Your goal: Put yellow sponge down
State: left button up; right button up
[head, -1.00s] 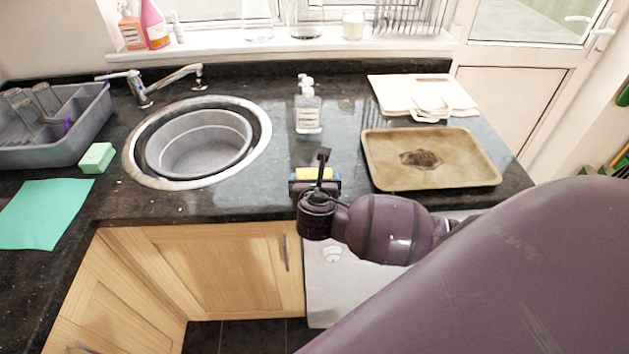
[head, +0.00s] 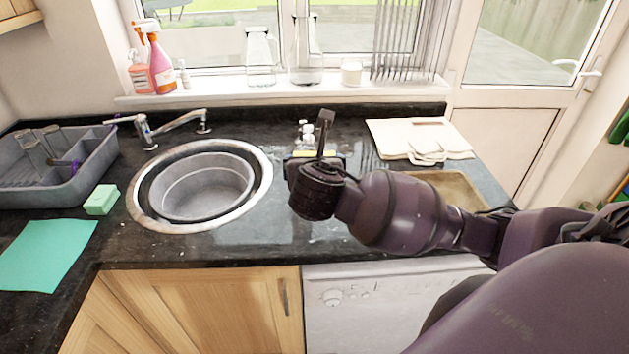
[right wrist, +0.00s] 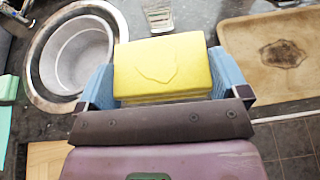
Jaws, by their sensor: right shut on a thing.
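The yellow sponge (right wrist: 162,62) is between the blue fingers of my right gripper (right wrist: 165,85) in the right wrist view, and the gripper is shut on it. In the head view my right gripper (head: 318,165) is over the counter, to the right of the sink. Only a thin strip of the yellow sponge (head: 316,154) shows there behind the wrist. From these views I cannot tell whether the sponge touches the counter (head: 235,243). My left gripper is not in view.
The sink (head: 205,187) lies left of the gripper. A brown tray (head: 450,188) is to the right, partly hidden by my arm, with white boards (head: 420,138) behind it. A bottle (right wrist: 158,15) stands just beyond the sponge. A green sponge (head: 101,200), teal cloth (head: 45,250) and grey rack (head: 60,165) are at left.

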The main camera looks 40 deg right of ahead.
aim_at(294, 154)
jog(key=shift+r, duration=0.7)
jog(key=shift+w+a, duration=0.15)
jog(key=shift+a, duration=0.05)
jog(key=a, duration=0.1)
jog(key=n+y, duration=0.1)
jog(key=w+a+n+t+y, duration=0.1)
jog(key=shift+w+a+r, duration=0.1)
jog(key=shift+a+r, duration=0.15)
jog(key=shift+a, duration=0.05)
jog(key=s+a+f+n+t+y, duration=0.1)
jog(key=s+a+f+n+y, duration=0.3)
jog(key=a+f, duration=0.4)
jog(key=shift+a+n+y, duration=0.2)
jog(key=shift+n+y, duration=0.2)
jog(key=shift+y, duration=0.3)
